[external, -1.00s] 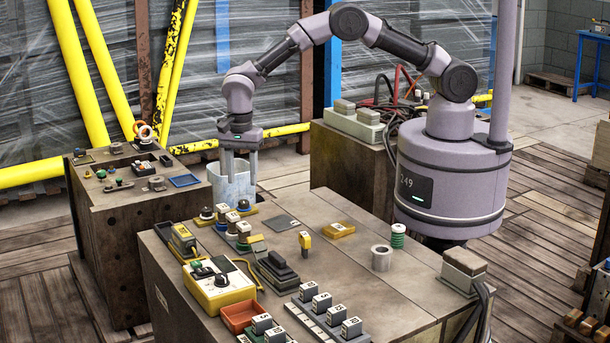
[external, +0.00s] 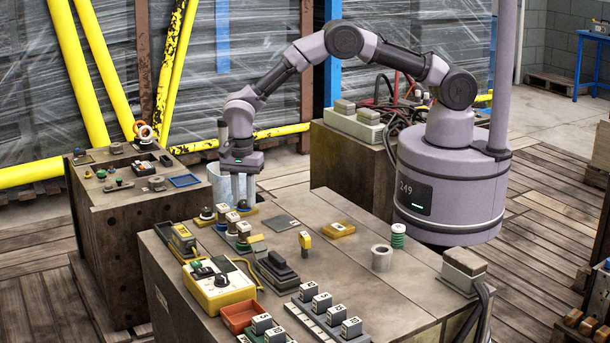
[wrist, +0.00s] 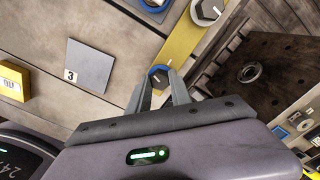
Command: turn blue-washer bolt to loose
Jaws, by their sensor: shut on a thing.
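The blue-washer bolt (wrist: 160,76) has a dark round head with a pale mark and a blue ring under it. It stands at one end of a yellow strip (wrist: 181,42) in the wrist view. My gripper (wrist: 160,88) has one finger on each side of the bolt head and is shut on it. In the external view my gripper (external: 242,197) points straight down over the strip's far end. The fingers partly hide the bolt there. Which way the bolt's mark points is too small to tell.
A dark knob (wrist: 207,10) shares the strip. Another blue-ringed knob (wrist: 154,4) is close by. A grey plate marked 3 (wrist: 75,65) and a yellow block (external: 338,229) lie nearby. A pale blue bucket (external: 217,184) stands behind my gripper.

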